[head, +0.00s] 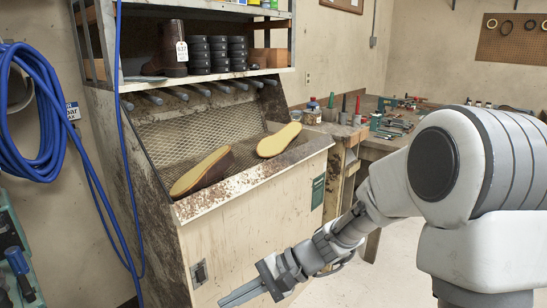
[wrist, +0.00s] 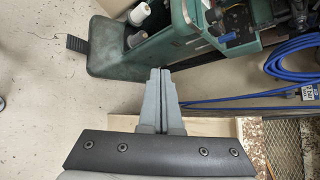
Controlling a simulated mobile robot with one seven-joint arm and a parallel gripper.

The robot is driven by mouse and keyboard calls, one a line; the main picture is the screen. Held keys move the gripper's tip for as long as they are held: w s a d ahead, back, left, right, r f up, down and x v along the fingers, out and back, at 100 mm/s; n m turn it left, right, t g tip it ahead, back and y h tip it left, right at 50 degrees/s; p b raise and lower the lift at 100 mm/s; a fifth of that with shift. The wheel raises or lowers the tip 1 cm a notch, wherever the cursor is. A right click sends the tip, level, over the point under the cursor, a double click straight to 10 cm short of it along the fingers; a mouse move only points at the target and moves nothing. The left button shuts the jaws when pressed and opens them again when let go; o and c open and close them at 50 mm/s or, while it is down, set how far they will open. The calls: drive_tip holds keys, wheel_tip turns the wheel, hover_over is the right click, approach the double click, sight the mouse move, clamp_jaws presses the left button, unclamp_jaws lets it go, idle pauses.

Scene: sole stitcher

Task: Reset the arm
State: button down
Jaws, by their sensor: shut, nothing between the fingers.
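My gripper (head: 243,294) is shut and empty, low in front of the wooden cabinet in the head view. Its two grey fingers lie together in the wrist view (wrist: 160,78), pointing up the picture. My arm reaches in from the right, bent, with the forearm sloping down to the left. The gripper appears apart from everything around it.
A cabinet (head: 240,232) with a mesh tray holds two shoe soles, one left (head: 201,172) and one right (head: 279,140). A blue hose (head: 40,110) hangs at left. A green machine (wrist: 120,50) stands on the floor. A cluttered workbench (head: 372,146) is behind.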

drive_tip(key=s+d+r+n+t+h, duration=0.35)
drive_tip(key=s+d+r+h, duration=0.3)
drive_tip(key=d, duration=0.45)
drive_tip(key=s+d+r+n+t+h, duration=0.4)
drive_tip(key=s+d, duration=0.3)
drive_tip(key=d, duration=0.4)
wheel_tip(320, 180, up, 16)
drive_tip(key=m+h+p, duration=0.1)
drive_tip(key=p, duration=1.4)
drive_tip(key=shift+r, duration=0.15)
drive_tip(key=shift+w+a, duration=0.1)
drive_tip(key=shift+a, duration=0.05)
